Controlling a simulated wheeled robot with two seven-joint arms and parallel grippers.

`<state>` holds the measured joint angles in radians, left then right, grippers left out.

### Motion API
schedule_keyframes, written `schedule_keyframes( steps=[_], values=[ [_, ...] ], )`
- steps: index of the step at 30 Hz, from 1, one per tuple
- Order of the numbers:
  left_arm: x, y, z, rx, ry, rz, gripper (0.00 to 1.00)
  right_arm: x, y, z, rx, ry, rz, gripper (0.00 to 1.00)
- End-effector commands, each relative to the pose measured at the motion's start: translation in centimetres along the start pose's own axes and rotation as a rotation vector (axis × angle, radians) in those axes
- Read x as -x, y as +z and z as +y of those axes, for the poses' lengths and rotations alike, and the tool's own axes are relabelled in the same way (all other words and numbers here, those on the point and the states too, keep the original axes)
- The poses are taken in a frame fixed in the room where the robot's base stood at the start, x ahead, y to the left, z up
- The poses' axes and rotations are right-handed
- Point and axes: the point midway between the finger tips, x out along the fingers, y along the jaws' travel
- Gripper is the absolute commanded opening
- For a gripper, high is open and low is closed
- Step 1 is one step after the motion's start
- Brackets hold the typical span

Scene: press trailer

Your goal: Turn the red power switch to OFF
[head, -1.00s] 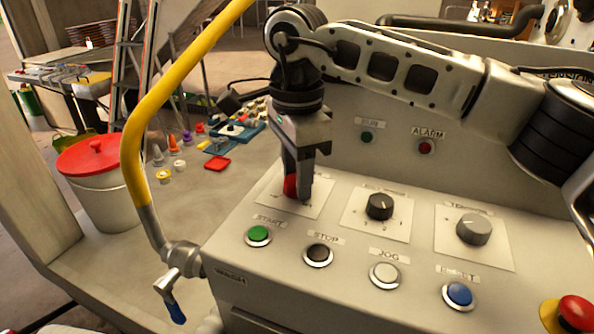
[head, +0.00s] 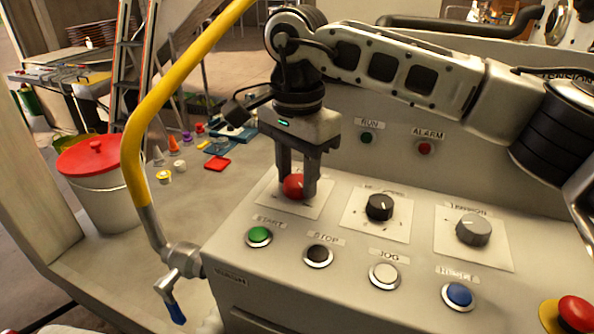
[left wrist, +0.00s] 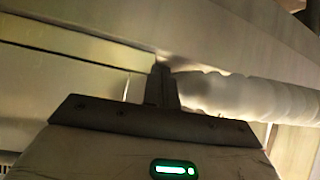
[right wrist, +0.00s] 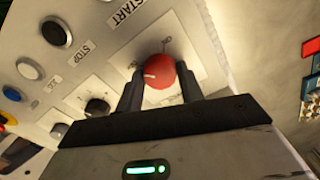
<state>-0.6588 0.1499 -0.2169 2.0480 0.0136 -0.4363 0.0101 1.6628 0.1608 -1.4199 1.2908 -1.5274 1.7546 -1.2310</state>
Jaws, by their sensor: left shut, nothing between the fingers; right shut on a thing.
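The red power switch (head: 293,186) is a round knob on a white plate at the left of the sloped panel. It also shows in the right wrist view (right wrist: 160,71), with a pale pointer mark toward its left side. My right gripper (head: 297,190) comes down from above with one finger on each side of the knob, shut on it. The plate's lettering is too blurred to read. My left gripper (left wrist: 161,84) is shut and empty in the left wrist view, beside a pale ribbed hose. It is not visible in the head view.
Black (head: 380,207) and grey (head: 473,229) knobs sit to the right. Green (head: 259,235), black, white and blue (head: 458,295) buttons line the front, with a red mushroom button (head: 576,312) at far right. A yellow rail (head: 140,130) rises left of the panel.

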Motion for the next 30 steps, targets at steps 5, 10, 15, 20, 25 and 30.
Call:
schedule_keyframes(
  steps=[5, 10, 15, 20, 25, 30],
  values=[
    [0.0, 0.1, 0.0, 0.000, 0.000, -0.002, 0.00, 0.2, 0.0, -0.1, 0.001, -0.005, 0.001, 0.15],
    [0.0, 0.1, 0.0, 0.001, 0.000, -0.004, 0.00, 0.2, 0.0, -0.1, 0.000, -0.004, 0.002, 0.59],
    [0.1, 0.3, 0.0, 0.002, 0.000, -0.008, 0.00, 0.1, 0.0, 0.0, 0.000, -0.002, 0.001, 0.59],
    [0.1, 0.5, 0.1, 0.004, 0.000, -0.010, 0.00, 0.6, 0.0, 0.0, -0.001, -0.002, 0.002, 0.59],
    [-0.1, 0.7, 0.1, 0.005, 0.001, -0.011, 0.00, 3.2, 0.0, -0.1, -0.001, -0.004, 0.003, 0.59],
    [-0.1, 0.6, 0.1, 0.005, 0.001, -0.010, 0.00, 7.5, 0.0, -0.1, -0.001, -0.006, 0.003, 0.59]
  ],
)
